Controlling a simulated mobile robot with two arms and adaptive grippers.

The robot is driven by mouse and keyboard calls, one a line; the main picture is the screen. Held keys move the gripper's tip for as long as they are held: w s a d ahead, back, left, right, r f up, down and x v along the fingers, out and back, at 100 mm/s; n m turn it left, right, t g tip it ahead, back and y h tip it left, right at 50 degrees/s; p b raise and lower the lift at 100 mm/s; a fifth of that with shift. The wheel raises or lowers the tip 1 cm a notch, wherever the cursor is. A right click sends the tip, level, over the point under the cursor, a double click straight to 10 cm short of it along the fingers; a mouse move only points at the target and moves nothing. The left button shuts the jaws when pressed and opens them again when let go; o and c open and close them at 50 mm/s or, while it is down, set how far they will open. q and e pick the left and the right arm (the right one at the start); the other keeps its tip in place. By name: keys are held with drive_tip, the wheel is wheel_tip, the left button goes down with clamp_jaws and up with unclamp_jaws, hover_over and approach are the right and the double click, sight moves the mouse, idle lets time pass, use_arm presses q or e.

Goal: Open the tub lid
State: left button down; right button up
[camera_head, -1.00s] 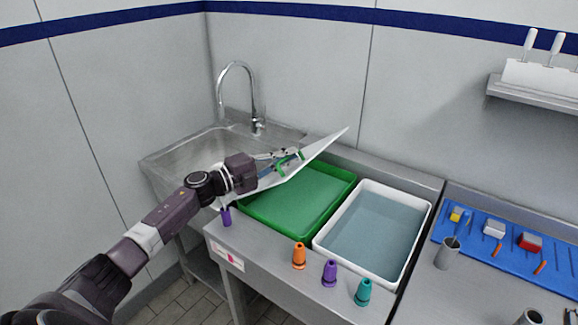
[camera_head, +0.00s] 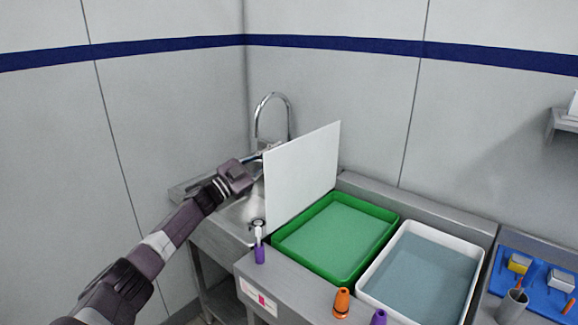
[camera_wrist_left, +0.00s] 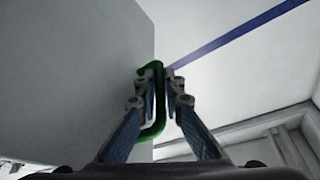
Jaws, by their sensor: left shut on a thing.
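The tub lid (camera_head: 305,178) is a flat white panel. In the head view it stands nearly upright along the left side of the green tub (camera_head: 283,250), which is uncovered and holds a green surface. The lid's green handle (camera_wrist_left: 159,115) shows in the left wrist view. My left gripper (camera_wrist_left: 160,88) is shut on this handle, its two fingers on either side of it. In the head view my left gripper (camera_head: 259,159) is to the left of the lid, and the lid partly hides its fingertips. My right gripper is not in view.
A metal sink with a tap (camera_head: 272,105) is behind and left of the lid. A white tray (camera_head: 487,262) of bluish liquid stands right of the tub. A blue mat (camera_head: 540,285) with small items lies far right.

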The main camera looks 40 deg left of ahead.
use_arm(q)
drive_tip(key=shift+w+a+f+n+y+b, duration=0.1)
drive_tip(key=shift+a+f+n+y+b, duration=0.15)
drive_tip(key=shift+a, duration=0.25)
drive_tip(key=shift+s+a+f+n+b, duration=0.1)
drive_tip(key=shift+a+n+b, duration=0.1)
drive_tip(key=shift+a+n, duration=0.25)
drive_tip(key=shift+w+a+f+n+y+b, duration=0.1)
drive_tip(key=shift+a+n+y+b, duration=0.1)
drive_tip(key=shift+a, duration=0.35)
drive_tip(key=c, duration=2.3)
unclamp_jaws()
drive_tip(key=shift+f+v, duration=0.1)
drive_tip(key=shift+v, duration=2.9)
drive_tip(key=shift+f+v, duration=0.15)
drive_tip(key=shift+v, duration=2.85)
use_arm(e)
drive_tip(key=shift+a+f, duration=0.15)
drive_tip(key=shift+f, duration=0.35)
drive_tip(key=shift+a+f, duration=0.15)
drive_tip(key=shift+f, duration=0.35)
use_arm(q)
drive_tip(key=shift+w, duration=0.1)
drive_tip(key=shift+f, duration=0.1)
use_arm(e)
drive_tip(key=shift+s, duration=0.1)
